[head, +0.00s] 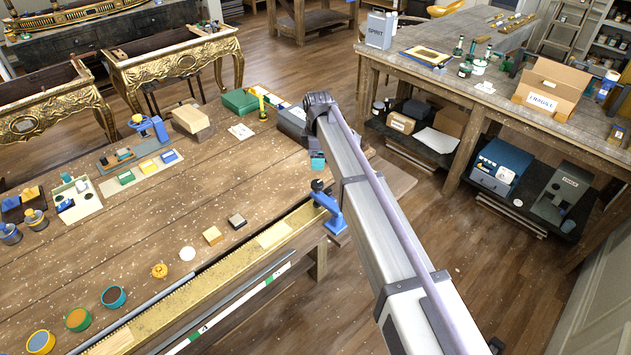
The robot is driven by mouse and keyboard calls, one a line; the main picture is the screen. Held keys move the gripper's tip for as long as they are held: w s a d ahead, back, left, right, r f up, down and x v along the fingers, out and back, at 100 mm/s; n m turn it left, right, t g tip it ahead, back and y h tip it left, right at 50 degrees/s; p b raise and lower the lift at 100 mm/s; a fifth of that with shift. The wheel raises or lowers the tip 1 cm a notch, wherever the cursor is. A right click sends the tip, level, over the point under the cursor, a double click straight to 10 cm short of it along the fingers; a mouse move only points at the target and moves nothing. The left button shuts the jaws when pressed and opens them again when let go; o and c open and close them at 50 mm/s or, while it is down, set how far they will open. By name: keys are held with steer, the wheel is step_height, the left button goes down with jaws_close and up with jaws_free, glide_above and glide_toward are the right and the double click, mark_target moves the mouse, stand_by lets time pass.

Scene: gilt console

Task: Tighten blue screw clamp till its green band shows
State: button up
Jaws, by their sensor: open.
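A blue screw clamp (328,203) sits at the bench's right edge, by the far end of a long gilt strip (193,292). A dark knob tops the clamp. No green band can be made out on it at this size. My arm rises from the lower right to a dark joint above and left of the clamp, passing close to its right side in the picture.
Small tubs (114,297), blocks (212,235) and a white disc (187,253) lie left of the strip. Another blue tool (150,127) stands farther back, near a green box (240,101) and a wooden block (190,120). Mid-bench left is mostly clear. A second bench (470,88) stands right.

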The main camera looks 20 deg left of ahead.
mark_target(317, 183)
step_height(317, 183, down, 11)
steer(key=b, duration=1)
steer(key=shift+s+r, duration=0.15)
steer(key=shift+r, duration=0.05)
steer(key=shift+r, duration=0.15)
steer(key=shift+c, duration=0.2)
steer(key=c, duration=0.9)
